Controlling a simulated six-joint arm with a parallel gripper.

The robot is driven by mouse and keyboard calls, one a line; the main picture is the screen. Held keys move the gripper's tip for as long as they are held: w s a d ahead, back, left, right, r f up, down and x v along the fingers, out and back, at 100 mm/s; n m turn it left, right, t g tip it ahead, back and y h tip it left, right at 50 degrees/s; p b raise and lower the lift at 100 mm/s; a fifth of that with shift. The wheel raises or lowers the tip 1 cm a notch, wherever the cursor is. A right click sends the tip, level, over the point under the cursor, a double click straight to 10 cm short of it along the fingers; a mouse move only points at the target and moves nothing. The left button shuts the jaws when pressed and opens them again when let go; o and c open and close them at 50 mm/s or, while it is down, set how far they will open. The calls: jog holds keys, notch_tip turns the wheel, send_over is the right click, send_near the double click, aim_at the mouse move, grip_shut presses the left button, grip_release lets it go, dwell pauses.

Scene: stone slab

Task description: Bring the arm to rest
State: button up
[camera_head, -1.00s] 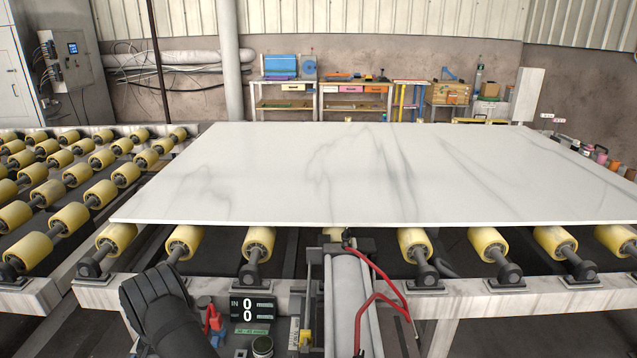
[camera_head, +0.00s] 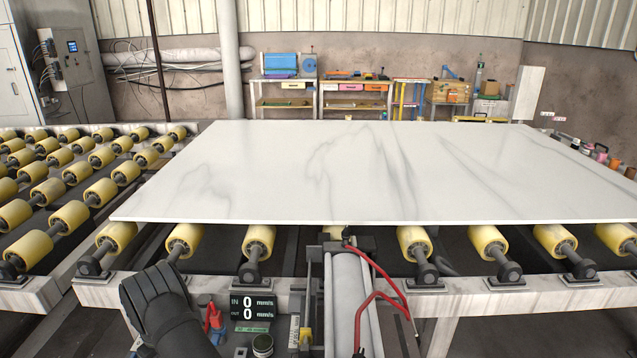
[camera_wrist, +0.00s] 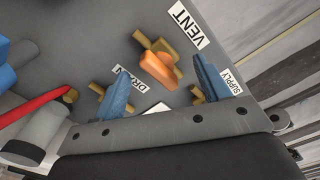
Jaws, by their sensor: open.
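My gripper shows in the wrist view (camera_wrist: 162,66) as two blue fingers standing on a grey rail. They are spread well apart with nothing held. An orange valve handle (camera_wrist: 158,70) on a brass fitting, beside the label VENT, appears between the fingers. I cannot tell how far it is from them. Brass fittings by the labels DRAIN and SUPPLY are partly hidden behind the fingers. In the head view, the black end of my arm (camera_head: 160,305) is at the lower left, in front of the roller frame and left of the speed display.
A white veined slab (camera_head: 370,175) lies on yellow rollers. A speed display (camera_head: 253,307) reading 0 stands right of my arm. Red hoses (camera_head: 385,290) rise near a grey cylinder (camera_head: 350,300). In the wrist view, a red bar (camera_wrist: 38,105) and blue parts are at the left.

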jog(key=shift+n, duration=1.7)
jog(key=o, duration=0.7)
jog(key=w+d+r+m+t+y, duration=0.15)
jog(key=w+r+m, duration=0.35)
jog(key=r, duration=0.6)
jog(key=w+d+r+m+y, duration=0.1)
jog(key=w+d+r+m, duration=0.2)
jog(key=w+r+m, duration=0.5)
jog(key=w+d+r+m+t+y, duration=0.1)
jog(key=w+d+r+m+y, duration=0.15)
jog(key=r, duration=1.05)
jog(key=shift+m+h, duration=0.25)
jog(key=shift+h, duration=0.25)
jog(key=x, duration=1)
jog(key=shift+w+a+f, duration=0.15)
jog(key=shift+w+a, duration=0.15)
jog(key=shift+a, duration=0.05)
